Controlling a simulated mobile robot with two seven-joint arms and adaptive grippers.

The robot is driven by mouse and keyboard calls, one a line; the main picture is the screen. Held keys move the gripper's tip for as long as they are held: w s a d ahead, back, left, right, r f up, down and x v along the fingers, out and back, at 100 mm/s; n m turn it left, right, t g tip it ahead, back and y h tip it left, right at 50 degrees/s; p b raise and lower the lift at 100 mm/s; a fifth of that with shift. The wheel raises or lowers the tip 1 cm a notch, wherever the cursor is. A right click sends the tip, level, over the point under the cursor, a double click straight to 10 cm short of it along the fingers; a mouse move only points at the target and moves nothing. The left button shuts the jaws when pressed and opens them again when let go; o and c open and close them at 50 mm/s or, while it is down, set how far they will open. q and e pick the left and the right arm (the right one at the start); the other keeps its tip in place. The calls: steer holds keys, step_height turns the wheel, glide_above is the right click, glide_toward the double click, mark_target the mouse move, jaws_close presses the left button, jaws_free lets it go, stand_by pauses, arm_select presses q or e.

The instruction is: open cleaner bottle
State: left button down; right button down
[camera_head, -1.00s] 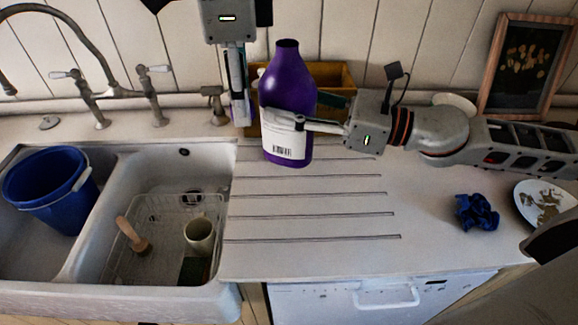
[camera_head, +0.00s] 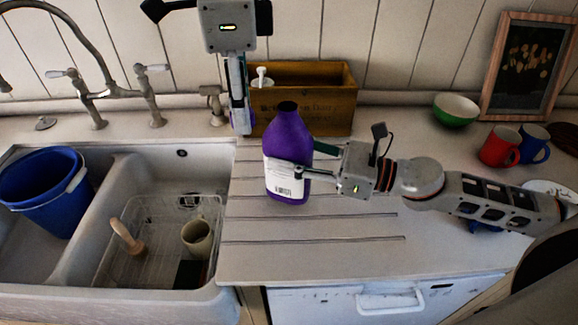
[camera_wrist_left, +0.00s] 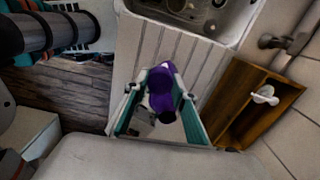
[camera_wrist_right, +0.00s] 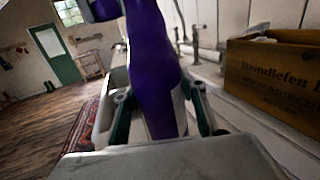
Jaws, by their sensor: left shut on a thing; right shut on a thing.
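The cleaner bottle (camera_head: 289,142) is purple with a white barcode label. It is upright above the ribbed drainboard, its dark open mouth showing no cap. My right gripper (camera_head: 300,178) is shut around its labelled lower body from the right; the bottle also fills the middle of the right wrist view (camera_wrist_right: 155,75). My left gripper (camera_head: 240,128) points down, behind and left of the bottle, apart from it. Whether the bottle's base touches the drainboard, I cannot tell.
A wooden box (camera_head: 315,105) with a white pump top stands behind, against the wall. The double sink (camera_head: 165,165) with a blue bucket (camera_head: 45,185) is left. A green bowl (camera_head: 456,110), red mug (camera_head: 499,147) and blue mug (camera_head: 535,143) stand right. The front drainboard is clear.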

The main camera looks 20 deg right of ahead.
arm_select(q)
steer(key=shift+f, duration=0.4)
arm_select(e)
steer(key=shift+f, duration=1.55)
arm_select(q)
steer(key=shift+b, duration=0.35)
steer(key=shift+f, duration=0.2)
arm_select(e)
steer(key=shift+f, duration=0.15)
steer(key=c, duration=1.2)
jaws_free()
arm_select(q)
steer(key=shift+r, duration=0.2)
arm_select(e)
steer(key=shift+d, duration=0.1)
